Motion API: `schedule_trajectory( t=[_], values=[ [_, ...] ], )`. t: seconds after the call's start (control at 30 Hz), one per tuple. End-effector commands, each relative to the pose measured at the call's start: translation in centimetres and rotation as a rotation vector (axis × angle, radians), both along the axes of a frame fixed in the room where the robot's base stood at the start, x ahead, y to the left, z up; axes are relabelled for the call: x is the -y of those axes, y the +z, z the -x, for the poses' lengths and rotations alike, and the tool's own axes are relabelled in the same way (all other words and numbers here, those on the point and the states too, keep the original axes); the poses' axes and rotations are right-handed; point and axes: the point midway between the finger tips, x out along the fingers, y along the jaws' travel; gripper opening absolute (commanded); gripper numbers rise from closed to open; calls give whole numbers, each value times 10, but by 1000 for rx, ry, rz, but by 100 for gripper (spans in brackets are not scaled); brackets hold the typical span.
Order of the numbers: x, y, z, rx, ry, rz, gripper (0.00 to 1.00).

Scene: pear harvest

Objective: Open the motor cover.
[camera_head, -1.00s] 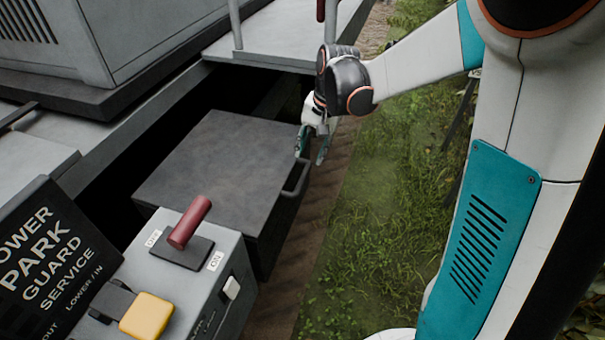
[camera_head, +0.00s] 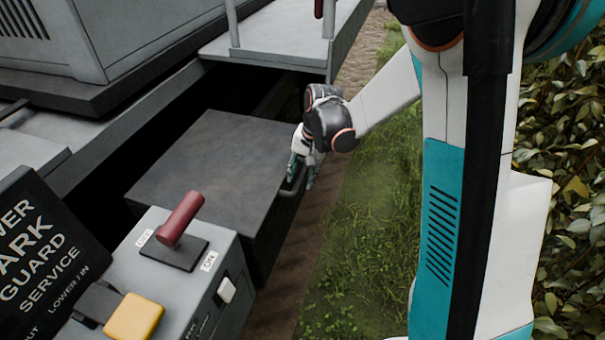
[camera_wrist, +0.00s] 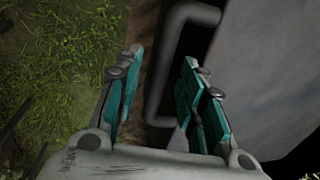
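The motor cover (camera_head: 205,165) is a dark grey box with a flat top, and it looks closed. Its grey bar handle (camera_head: 291,190) sticks out from the right side. My gripper (camera_head: 303,173) points down at the handle, with one teal finger on each side of it. In the wrist view my gripper (camera_wrist: 158,95) is open, and the handle (camera_wrist: 153,85) runs between the fingers with gaps on both sides. The cover (camera_wrist: 265,75) fills the right of that view. Part of the handle's near end is hidden behind the right finger.
A control box with a red lever (camera_head: 180,220) and a yellow button (camera_head: 134,317) stands at the front left. A grey platform (camera_head: 290,45) with posts lies beyond the cover. Grass (camera_head: 365,220) lies to the right, and a leafy hedge (camera_head: 565,170) is at far right.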

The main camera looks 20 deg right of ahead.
Motion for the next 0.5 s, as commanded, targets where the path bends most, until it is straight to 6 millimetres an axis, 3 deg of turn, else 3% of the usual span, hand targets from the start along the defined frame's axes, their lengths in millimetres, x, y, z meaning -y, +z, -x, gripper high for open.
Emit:
schedule_trajectory(
  t=[0.03,0.17,0.2,0.5],
  values=[
    [0,0,0,0,0,0,32],
    [0,0,0,0,0,0,2],
    [0,0,0,0,0,0,0],
    [0,7,0,-6,1,9,0]
  ],
)
